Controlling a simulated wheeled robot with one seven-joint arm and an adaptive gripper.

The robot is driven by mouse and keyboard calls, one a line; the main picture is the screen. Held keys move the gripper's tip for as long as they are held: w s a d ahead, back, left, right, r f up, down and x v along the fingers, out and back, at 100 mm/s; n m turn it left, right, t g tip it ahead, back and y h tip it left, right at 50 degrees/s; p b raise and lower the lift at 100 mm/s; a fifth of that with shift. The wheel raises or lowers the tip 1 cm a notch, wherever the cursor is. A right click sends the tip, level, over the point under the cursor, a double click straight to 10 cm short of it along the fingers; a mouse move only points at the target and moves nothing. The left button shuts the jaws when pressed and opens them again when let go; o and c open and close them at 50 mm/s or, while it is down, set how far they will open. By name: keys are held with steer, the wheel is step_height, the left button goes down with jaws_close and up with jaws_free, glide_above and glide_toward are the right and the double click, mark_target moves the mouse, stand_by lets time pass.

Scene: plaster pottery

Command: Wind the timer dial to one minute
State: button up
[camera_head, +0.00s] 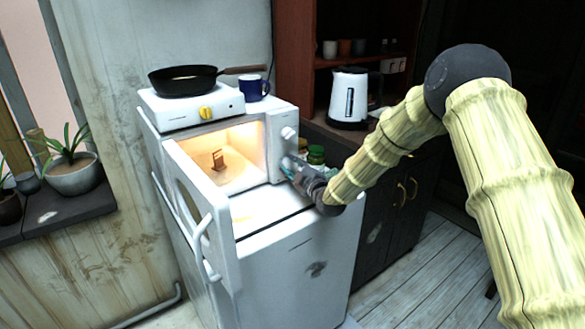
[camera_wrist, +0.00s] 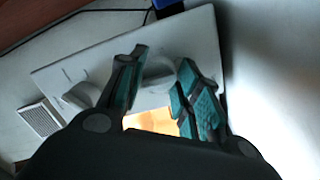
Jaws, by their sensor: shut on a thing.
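The white microwave (camera_head: 283,118) has its door (camera_head: 195,205) swung open, and its inside is lit. Its control panel has an upper dial (camera_head: 289,133) and a lower dial, which my gripper (camera_head: 298,170) largely covers in the head view. In the wrist view, my gripper (camera_wrist: 158,88) has its teal-padded fingers on either side of a round white dial (camera_wrist: 158,70), shut on it. Another dial (camera_wrist: 82,95) sits free to the left on the panel (camera_wrist: 205,45). I cannot read any dial marks, so the timer setting is unclear.
A small brown object (camera_head: 218,158) stands inside the microwave. A hot plate (camera_head: 190,108) with a black pan (camera_head: 185,80) and a blue mug (camera_head: 254,88) are on top. A white kettle (camera_head: 348,98) and green-lidded jar (camera_head: 316,154) are close on the right.

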steer(key=m+b, duration=0.1)
steer(key=m, duration=0.4)
steer(key=shift+g, duration=0.4)
steer(key=m+b, duration=0.1)
steer(key=m, duration=0.4)
steer(key=shift+g, duration=0.4)
steer(key=m, duration=0.2)
steer(key=m+b, duration=0.1)
steer(key=m, duration=0.2)
steer(key=shift+g+y, duration=0.3)
steer(key=shift+y, duration=0.1)
steer(key=m+b, duration=0.2)
steer(key=m, duration=0.2)
steer(key=shift+r+y, duration=0.1)
steer(key=shift+y, duration=0.3)
steer(key=shift+m+b, duration=0.3)
steer(key=o, duration=1)
steer(key=shift+s, duration=0.1)
